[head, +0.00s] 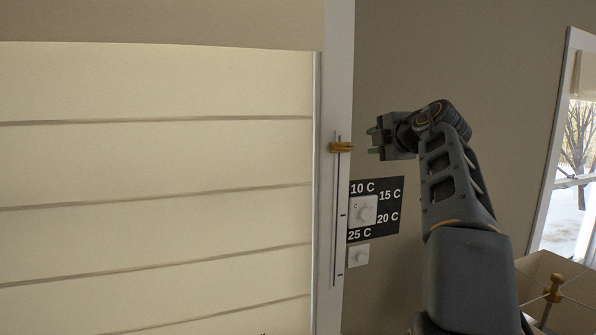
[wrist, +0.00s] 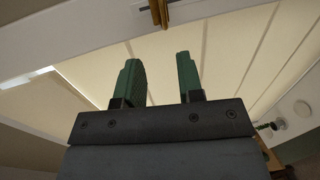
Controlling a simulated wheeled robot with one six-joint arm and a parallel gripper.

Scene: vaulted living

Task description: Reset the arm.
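My arm (head: 455,190) is raised and bent in the head view, reaching up in front of the wall right of the blind. My gripper (head: 372,143) points left toward a brass slider handle (head: 341,147) near the top of a vertical track. A gap shows between the fingertips and the handle. In the wrist view my gripper's two green fingers (wrist: 162,72) are apart with nothing between them. The brass handle (wrist: 158,12) shows beyond the fingertips at the top of that view.
A pale slatted blind (head: 150,165) fills the left. Below my gripper are a dial (head: 363,210) on a black panel marked 10 C to 25 C and a smaller knob (head: 359,256).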

